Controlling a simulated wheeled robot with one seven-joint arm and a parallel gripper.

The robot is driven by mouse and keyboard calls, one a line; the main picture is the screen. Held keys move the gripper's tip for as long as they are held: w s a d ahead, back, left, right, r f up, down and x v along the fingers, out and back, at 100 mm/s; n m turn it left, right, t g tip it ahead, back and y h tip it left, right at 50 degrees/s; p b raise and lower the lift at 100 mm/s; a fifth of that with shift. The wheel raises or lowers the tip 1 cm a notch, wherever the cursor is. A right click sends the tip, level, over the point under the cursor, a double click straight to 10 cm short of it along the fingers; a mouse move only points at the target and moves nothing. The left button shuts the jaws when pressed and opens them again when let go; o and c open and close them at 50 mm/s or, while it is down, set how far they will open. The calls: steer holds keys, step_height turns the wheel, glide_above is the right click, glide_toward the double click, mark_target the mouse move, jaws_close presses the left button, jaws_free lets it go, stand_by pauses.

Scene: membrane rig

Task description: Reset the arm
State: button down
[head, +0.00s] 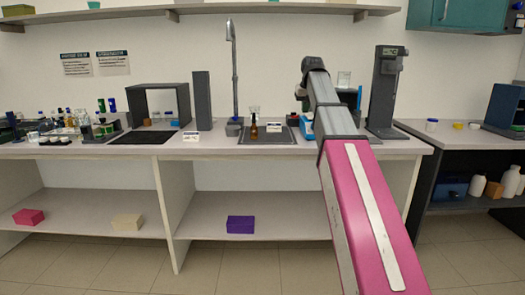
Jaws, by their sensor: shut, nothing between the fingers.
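My arm (345,160) reaches up from the bottom right of the head view, with a pink lower link and grey upper links. It rises over the bench and bends at a dark joint (313,65) in front of the back wall. A further dark part of my arm shows just left of the grey link. My gripper cannot be made out; the arm hides that area. What it is near cannot be seen.
The bench (215,148) holds a dark open box (160,92), a grey column (201,100), a small brown bottle (254,131) on a dark mat, and a tall dark instrument (385,90) right of my arm. Bottles crowd the left end. A shelf (200,9) runs above.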

steer(key=s+f+g, duration=0.1)
steer(key=s+f, duration=0.1)
steer(key=f, duration=0.8)
steer(key=s+f, duration=0.2)
steer(key=f, duration=0.7)
steer(key=s+f, duration=0.7)
steer(key=f, duration=0.4)
steer(key=s+d+f+g, duration=0.1)
steer(key=s+f, duration=0.7)
steer(key=f, duration=0.4)
steer(key=s+f+g, duration=0.1)
steer(key=s+f, duration=0.7)
steer(key=f, duration=0.3)
steer(key=shift+s+d+f+h, duration=0.15)
steer(key=shift+s+f+h, duration=0.1)
steer(key=shift+f+h, duration=0.05)
